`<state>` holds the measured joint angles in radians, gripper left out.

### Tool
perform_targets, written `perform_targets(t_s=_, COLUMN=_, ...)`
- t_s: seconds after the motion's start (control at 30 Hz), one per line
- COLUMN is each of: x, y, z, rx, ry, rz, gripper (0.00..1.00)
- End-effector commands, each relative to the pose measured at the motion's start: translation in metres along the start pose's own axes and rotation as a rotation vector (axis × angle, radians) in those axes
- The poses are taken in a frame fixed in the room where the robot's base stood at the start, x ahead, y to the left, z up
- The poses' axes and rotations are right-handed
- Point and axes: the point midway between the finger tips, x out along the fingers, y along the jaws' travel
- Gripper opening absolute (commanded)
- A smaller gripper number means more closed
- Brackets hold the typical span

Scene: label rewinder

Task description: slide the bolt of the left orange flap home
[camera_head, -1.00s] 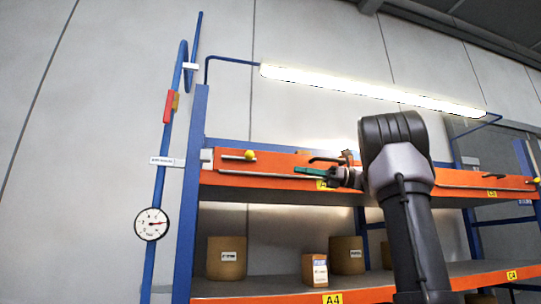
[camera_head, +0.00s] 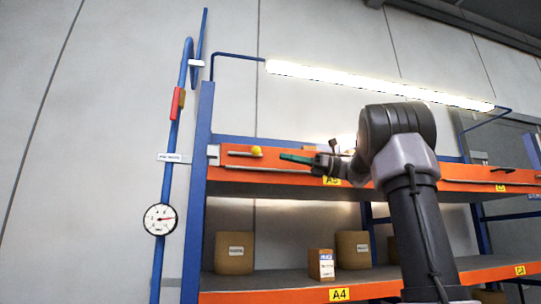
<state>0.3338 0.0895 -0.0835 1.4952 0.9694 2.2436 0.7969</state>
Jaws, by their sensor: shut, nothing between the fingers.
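The left orange flap (camera_head: 290,178) runs along the front of the upper shelf. Its bolt is a thin grey rod (camera_head: 239,154) with a yellow knob (camera_head: 257,152), near the flap's left end. A pale grey plate (camera_head: 213,155) sits on the blue upright just left of the rod; a small gap seems to show between them. My gripper (camera_head: 284,158) is shut and empty, with green fingertips pointing left. The tips are a little right of the knob and appear apart from it. My wrist and arm hide the flap's right part.
A blue pipe with a red-handled valve (camera_head: 175,103) and a round gauge (camera_head: 160,219) stands left of the rack. A lit lamp (camera_head: 380,84) hangs above the shelf. Cardboard boxes (camera_head: 234,253) stand on the lower shelf.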

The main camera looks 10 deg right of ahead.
Motion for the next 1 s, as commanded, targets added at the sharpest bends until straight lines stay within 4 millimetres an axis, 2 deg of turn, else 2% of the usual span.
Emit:
perform_targets(t_s=0.1, x=0.025, y=0.001, z=0.0, rx=-0.002, ry=0.0, rz=0.004, gripper=0.0)
perform_targets(t_s=0.3, x=0.051, y=0.001, z=0.0, rx=-0.002, ry=0.001, rz=0.002, gripper=0.0)
perform_targets(t_s=0.47, x=0.058, y=0.0, z=0.0, rx=-0.001, ry=0.0, rz=0.0, gripper=0.0)
perform_targets(t_s=0.8, x=0.06, y=0.001, z=0.0, rx=-0.001, ry=0.001, rz=0.0, gripper=0.0)
perform_targets(t_s=0.87, x=0.066, y=0.002, z=-0.001, rx=-0.001, ry=0.001, rz=0.003, gripper=0.0)
perform_targets(t_s=1.0, x=0.09, y=0.008, z=-0.006, rx=0.0, ry=0.001, rz=0.006, gripper=0.0)
